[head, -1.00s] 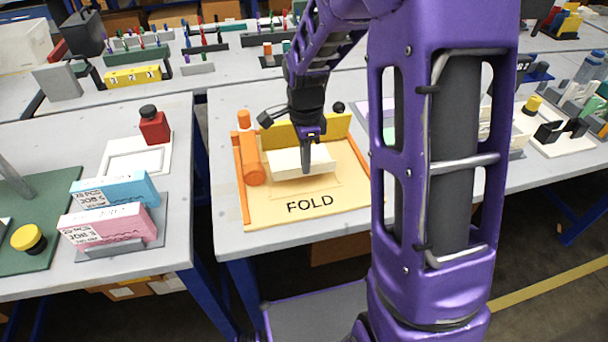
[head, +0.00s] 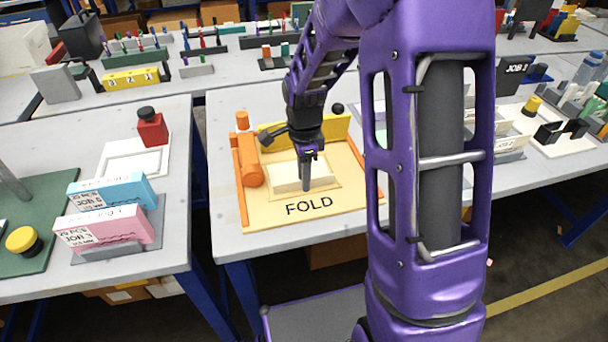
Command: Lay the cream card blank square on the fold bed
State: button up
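The cream card blank (head: 284,180) is a pale block at the middle of the tan fold bed (head: 262,214), inside the thin outlined rectangle above the word FOLD. Its edges look roughly in line with that outline. My gripper (head: 306,186) points down at the right part of the blank, one dark finger showing in front of it. It appears shut on the blank; the far finger is hidden. I cannot tell whether the blank's underside touches the bed.
A yellow wall (head: 335,128) stands along the bed's back, and an orange roller (head: 250,165) at its left. Left, a table holds blue (head: 112,190) and pink (head: 105,228) boxes and a red bottle (head: 152,130).

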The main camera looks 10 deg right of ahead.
notch_tip(320, 180, up, 12)
jog(key=p, duration=0.2)
jog(key=shift+r, duration=0.2)
dwell(0.6)
